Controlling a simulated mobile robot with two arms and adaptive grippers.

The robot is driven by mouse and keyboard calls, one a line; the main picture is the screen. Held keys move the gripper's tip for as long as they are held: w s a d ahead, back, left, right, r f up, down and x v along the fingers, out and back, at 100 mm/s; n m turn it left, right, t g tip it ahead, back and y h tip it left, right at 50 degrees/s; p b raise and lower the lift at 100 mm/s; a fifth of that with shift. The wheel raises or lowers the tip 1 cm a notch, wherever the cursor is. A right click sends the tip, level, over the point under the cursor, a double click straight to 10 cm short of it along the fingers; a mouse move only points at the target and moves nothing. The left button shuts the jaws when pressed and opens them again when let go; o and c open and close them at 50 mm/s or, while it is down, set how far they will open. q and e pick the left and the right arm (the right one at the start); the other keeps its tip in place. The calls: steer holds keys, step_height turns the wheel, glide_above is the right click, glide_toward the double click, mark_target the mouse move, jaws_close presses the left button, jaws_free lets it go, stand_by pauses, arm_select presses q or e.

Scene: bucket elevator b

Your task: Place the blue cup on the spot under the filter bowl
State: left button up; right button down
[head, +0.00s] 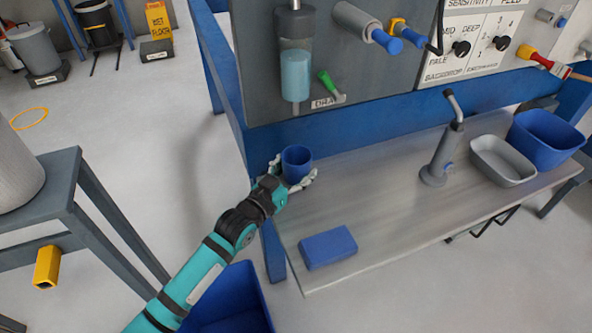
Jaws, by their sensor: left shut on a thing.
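The blue cup (297,166) is upright at the left end of the grey shelf (375,205). My left gripper (292,172) is shut on the cup, with its fingers around the cup's sides. The clear filter bowl (295,72), part filled with light blue liquid, hangs on the grey panel above the cup. The cup looks roughly below the bowl in the picture. I cannot tell whether the cup's base touches the shelf, and no marked spot shows. My right gripper does not show.
A blue block (328,247) lies near the shelf's front left. A grey spout stand (438,160), a grey tray (502,160) and a blue bin (544,140) stand to the right. A green-handled drain valve (328,85) sits beside the bowl. The middle of the shelf is clear.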

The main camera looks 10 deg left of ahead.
arm_select(q)
steer(key=shift+s+f, duration=0.15)
steer(key=shift+f, duration=0.2)
steer(key=o, duration=1.2)
steer(key=shift+c, duration=0.2)
steer(key=shift+r, duration=0.1)
steer(key=v, duration=1.2)
steer(key=shift+a, duration=0.1)
